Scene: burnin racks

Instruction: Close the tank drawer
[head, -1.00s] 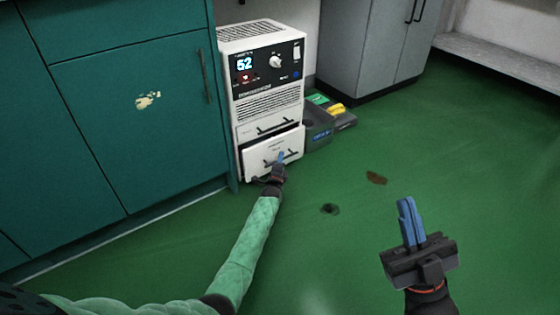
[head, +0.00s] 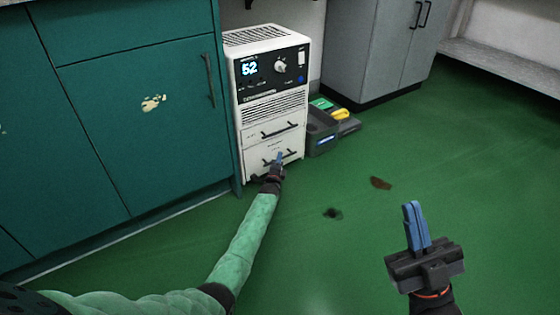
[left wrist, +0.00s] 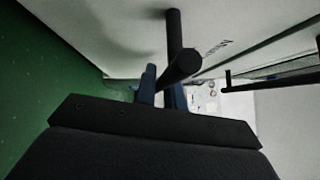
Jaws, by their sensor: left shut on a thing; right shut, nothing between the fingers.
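The tank drawer (head: 259,164) is the lower drawer of the white machine (head: 251,110), and its front looks about flush with the body. Its dark bar handle (head: 288,153) runs across the front; the handle also shows large in the left wrist view (left wrist: 180,66). My left gripper (head: 279,157) is at this handle, with its blue fingers on either side of the bar, shut on it. In the left wrist view the left gripper (left wrist: 164,92) partly hides behind the bar. My right gripper (head: 415,215) is shut and empty above the floor at right.
The upper drawer (head: 262,134) with its own handle sits above and looks shut. A dark bin (head: 322,140) with yellow and green items stands right of the machine. Teal cabinets (head: 140,110) adjoin it at left. Open green floor (head: 450,180) lies to the right, with dark patches.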

